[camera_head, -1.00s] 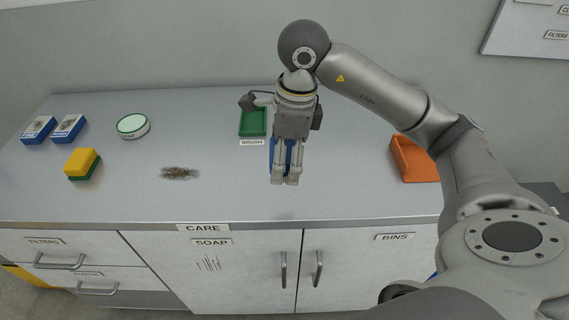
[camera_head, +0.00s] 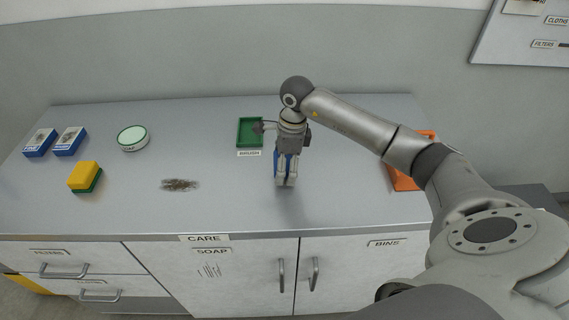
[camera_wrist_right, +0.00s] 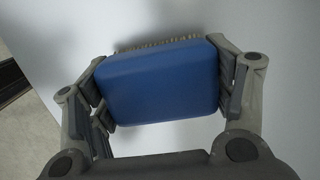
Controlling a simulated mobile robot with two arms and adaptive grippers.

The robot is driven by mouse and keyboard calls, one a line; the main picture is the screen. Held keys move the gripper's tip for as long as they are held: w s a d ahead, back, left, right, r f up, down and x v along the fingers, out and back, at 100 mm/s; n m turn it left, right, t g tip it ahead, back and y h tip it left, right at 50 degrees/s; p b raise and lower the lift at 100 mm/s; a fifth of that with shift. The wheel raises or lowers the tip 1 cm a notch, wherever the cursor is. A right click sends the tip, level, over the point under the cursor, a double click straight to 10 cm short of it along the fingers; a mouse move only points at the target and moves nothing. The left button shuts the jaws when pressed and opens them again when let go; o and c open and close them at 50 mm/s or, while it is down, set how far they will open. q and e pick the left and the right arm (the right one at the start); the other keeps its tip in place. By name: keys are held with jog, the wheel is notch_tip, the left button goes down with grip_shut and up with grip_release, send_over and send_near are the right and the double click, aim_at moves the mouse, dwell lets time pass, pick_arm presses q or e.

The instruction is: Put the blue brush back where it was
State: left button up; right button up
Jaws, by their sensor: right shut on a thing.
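The blue brush (camera_wrist_right: 158,82) is held between the two fingers of my right gripper (camera_wrist_right: 165,85) in the right wrist view, with a strip of bristles showing along its far edge. In the head view the right gripper (camera_head: 286,180) points down over the counter, and a bit of the blue brush (camera_head: 280,163) shows between its fingers. The green tray (camera_head: 250,131) labelled BRUSH stands to the left of and behind the gripper; its visible part is empty. Whether the brush touches the counter cannot be told. My left gripper is not in view.
A yellow and green sponge (camera_head: 85,176), a round white tin (camera_head: 132,138) and two blue boxes (camera_head: 69,141) stand further left. An orange bin (camera_head: 403,178) is at right, partly behind my arm.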

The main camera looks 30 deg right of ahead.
jog(key=shift+f, duration=0.3)
jog(key=shift+f, duration=0.1)
jog(key=shift+f, duration=0.15)
jog(key=o, duration=1)
